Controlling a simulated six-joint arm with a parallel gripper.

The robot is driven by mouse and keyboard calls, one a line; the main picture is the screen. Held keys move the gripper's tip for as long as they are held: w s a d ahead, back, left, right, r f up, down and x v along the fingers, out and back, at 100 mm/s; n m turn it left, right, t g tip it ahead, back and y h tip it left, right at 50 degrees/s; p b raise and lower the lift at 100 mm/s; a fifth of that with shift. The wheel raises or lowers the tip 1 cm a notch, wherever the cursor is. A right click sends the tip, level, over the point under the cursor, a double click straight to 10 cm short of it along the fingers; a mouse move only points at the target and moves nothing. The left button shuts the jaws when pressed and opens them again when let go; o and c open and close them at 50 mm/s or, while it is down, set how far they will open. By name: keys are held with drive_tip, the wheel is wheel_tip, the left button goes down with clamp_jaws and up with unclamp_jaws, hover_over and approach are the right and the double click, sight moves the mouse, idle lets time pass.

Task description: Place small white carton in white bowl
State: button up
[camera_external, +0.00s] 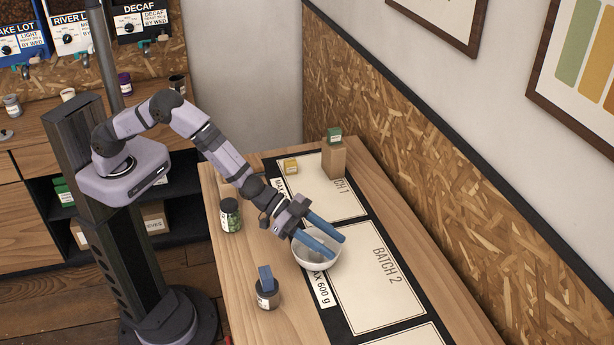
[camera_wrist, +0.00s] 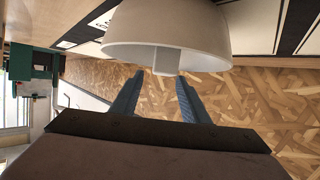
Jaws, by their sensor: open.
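In the wrist view the bowl (camera_wrist: 165,25) appears upside down at the top. The small white carton (camera_wrist: 166,61) pokes out past the bowl's rim there and appears to be inside it. My gripper (camera_external: 337,247) is open, its blue fingers reaching over the bowl. In the wrist view my gripper (camera_wrist: 158,77) has its fingertips near the rim, with the carton's end close to them. The fingers and bowl largely hide the carton in the external view.
A jar with a green label (camera_external: 231,216) and a dark pot holding a blue item (camera_external: 267,292) stand along the table's left side. The BATCH 2 panel (camera_external: 379,275) is mostly clear.

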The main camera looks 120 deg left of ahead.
wheel_tip(320, 180, up, 7)
drive_tip(key=p, duration=0.4)
idle(0.4)
drive_tip(key=s+d+f+m+g+b, duration=0.1)
drive_tip(key=s+d+m+g, duration=0.25)
drive_tip(key=s, duration=0.65)
drive_tip(key=s+d+f+m+g+b, duration=0.25)
drive_tip(key=s+m, duration=0.25)
drive_tip(key=s, duration=0.4)
drive_tip(key=s+n+g+p, duration=0.3)
drive_tip(key=s+n+g, duration=0.4)
drive_tip(key=s, duration=2.2)
drive_tip(key=shift+s+d+n+g, duration=0.3)
drive_tip(key=shift+s+d+n, duration=0.05)
drive_tip(key=shift+n, duration=0.4)
